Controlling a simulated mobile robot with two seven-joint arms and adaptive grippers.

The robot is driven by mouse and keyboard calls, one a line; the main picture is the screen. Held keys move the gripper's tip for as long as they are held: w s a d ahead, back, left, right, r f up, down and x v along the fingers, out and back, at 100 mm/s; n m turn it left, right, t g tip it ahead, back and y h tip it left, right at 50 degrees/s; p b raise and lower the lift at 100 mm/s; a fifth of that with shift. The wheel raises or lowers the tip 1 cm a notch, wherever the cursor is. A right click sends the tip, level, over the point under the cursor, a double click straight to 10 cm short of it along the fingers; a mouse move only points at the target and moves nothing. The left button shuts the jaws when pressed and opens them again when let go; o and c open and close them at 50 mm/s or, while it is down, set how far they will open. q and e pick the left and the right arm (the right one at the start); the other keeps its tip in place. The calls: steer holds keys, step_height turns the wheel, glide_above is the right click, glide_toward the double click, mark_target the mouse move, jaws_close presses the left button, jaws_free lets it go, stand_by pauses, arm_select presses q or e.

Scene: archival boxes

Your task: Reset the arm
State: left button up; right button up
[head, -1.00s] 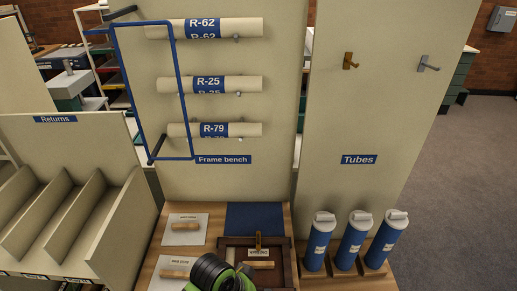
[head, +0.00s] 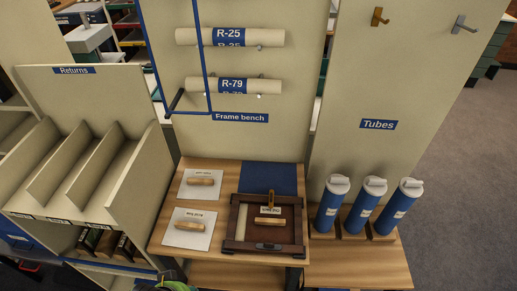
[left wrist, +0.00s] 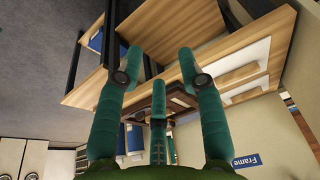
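My left gripper (left wrist: 158,62) fills the middle of the left wrist view. Its green fingers are spread apart with nothing held between them. Wooden bench surfaces and the dark tray show beyond the fingers, apart from them. In the head view only a small green and dark piece of my arm or gripper shows at the bottom edge, left of centre; its fingers are not visible there. My right gripper is not seen in either view.
The frame bench (head: 225,250) holds a dark wooden frame (head: 238,245) and two white sheets with wooden blocks. Three blue tubes (head: 365,205) stand at right. The Returns rack (head: 85,150) is at left. Rolls R-25 (head: 270,38) and R-79 (head: 265,86) hang on the panel.

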arm_select(q)
steer(key=s+f+g+b, duration=0.1)
steer(key=s+f+b, duration=0.1)
steer(key=f, duration=1.1)
steer(key=s+f+b, duration=0.2)
steer(key=f, duration=1)
steer(key=s+a+f+g+b, duration=0.1)
steer(key=s+a+f+b, duration=0.2)
steer(key=s+f, duration=1.1)
steer(key=shift+s+f, duration=0.35)
steer(key=shift+f, duration=0.2)
steer(key=shift+w, duration=0.1)
